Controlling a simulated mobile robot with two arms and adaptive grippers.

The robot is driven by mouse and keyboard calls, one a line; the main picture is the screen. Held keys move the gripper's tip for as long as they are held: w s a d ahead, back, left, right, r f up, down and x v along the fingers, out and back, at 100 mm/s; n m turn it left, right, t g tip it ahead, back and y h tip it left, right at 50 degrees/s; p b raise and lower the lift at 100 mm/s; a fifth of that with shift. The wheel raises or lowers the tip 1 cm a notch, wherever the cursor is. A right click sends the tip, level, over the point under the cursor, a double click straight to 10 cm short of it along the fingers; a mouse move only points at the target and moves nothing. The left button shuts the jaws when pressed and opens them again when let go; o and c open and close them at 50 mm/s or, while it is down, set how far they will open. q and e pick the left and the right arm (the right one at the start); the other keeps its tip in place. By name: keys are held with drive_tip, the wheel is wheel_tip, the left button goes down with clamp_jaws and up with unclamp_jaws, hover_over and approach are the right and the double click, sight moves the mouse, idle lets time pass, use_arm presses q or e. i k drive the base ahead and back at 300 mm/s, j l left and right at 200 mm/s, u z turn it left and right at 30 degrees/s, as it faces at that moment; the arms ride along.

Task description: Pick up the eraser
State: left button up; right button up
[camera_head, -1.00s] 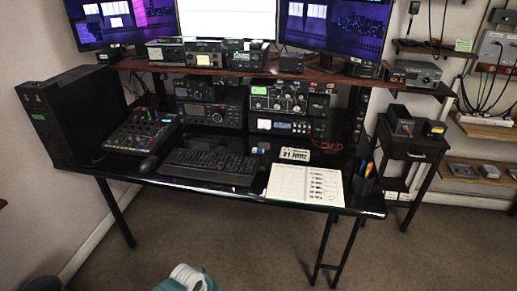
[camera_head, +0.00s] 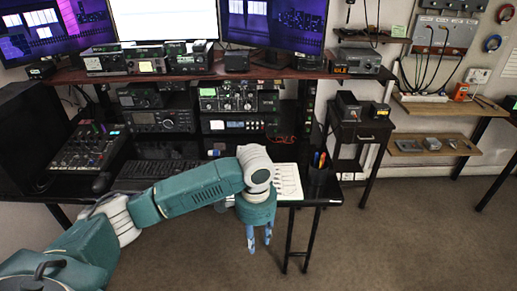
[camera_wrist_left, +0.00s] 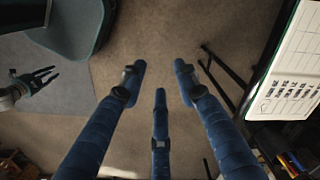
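The black desk (camera_head: 335,197) holds an open notebook (camera_head: 288,183), partly hidden by my left arm, and a pen holder (camera_head: 318,173). A mixer (camera_head: 88,147) and keyboard stand to the left. A small side table (camera_head: 360,130) stands right of the desk. The carpet at right is clear.

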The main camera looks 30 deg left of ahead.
sight(216, 152)
drive_tip(key=i+j+z, duration=0.15)
drive_tip(key=j+z, duration=0.2)
drive_tip(key=j, duration=0.4)
drive_tip(key=j+z, duration=0.35)
drive_tip(key=j, duration=0.4)
drive_tip(key=j+z, duration=0.35)
drive_tip(key=j, duration=1.3)
drive_tip(key=k+j, duration=0.1)
drive_tip(key=j, duration=0.7)
